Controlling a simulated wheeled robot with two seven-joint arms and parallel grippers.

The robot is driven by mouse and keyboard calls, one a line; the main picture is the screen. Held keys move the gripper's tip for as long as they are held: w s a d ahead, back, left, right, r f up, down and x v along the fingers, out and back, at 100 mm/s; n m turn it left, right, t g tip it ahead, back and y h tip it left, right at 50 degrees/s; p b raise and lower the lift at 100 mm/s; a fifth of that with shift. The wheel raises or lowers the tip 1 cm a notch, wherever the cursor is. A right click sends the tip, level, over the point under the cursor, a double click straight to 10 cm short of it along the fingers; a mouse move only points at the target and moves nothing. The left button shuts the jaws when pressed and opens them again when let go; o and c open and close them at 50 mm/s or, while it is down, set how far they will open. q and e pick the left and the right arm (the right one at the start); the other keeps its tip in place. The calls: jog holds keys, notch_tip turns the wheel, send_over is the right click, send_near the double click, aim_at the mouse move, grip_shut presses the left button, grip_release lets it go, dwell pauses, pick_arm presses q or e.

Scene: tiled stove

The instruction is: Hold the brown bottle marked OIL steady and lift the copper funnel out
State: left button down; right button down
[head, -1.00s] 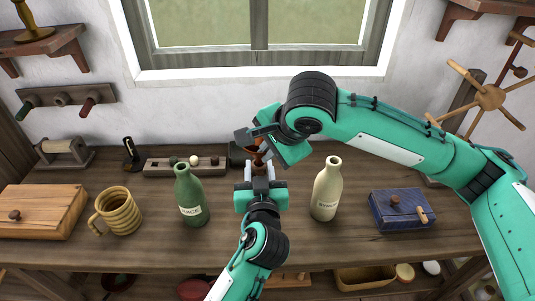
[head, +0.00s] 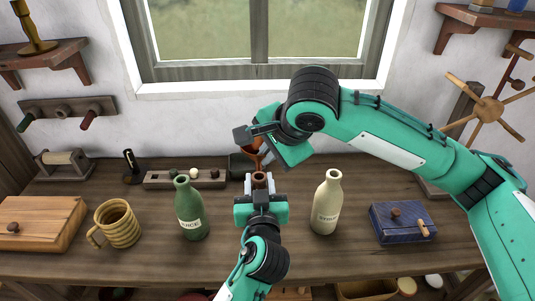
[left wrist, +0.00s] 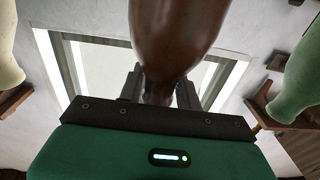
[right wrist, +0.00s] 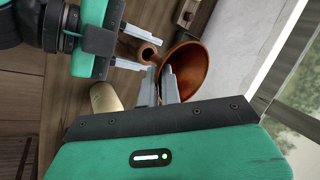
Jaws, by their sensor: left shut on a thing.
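The brown bottle shows its open neck (head: 260,180) in the head view, between the fingers of my left gripper (left wrist: 158,90).
A green bottle (head: 190,210) stands left of my left gripper and a cream bottle (head: 326,205) stands right of it. A mug (head: 118,223), a wooden box (head: 40,222) and a blue box (head: 403,223) are further out.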

pick_arm(q)
jog(key=shift+f, duration=0.3)
pick_arm(e)
jog(key=shift+r, duration=1.95)
pick_arm(q)
jog(key=c, duration=0.9)
grip_release()
jog(key=shift+w+r, duration=0.1)
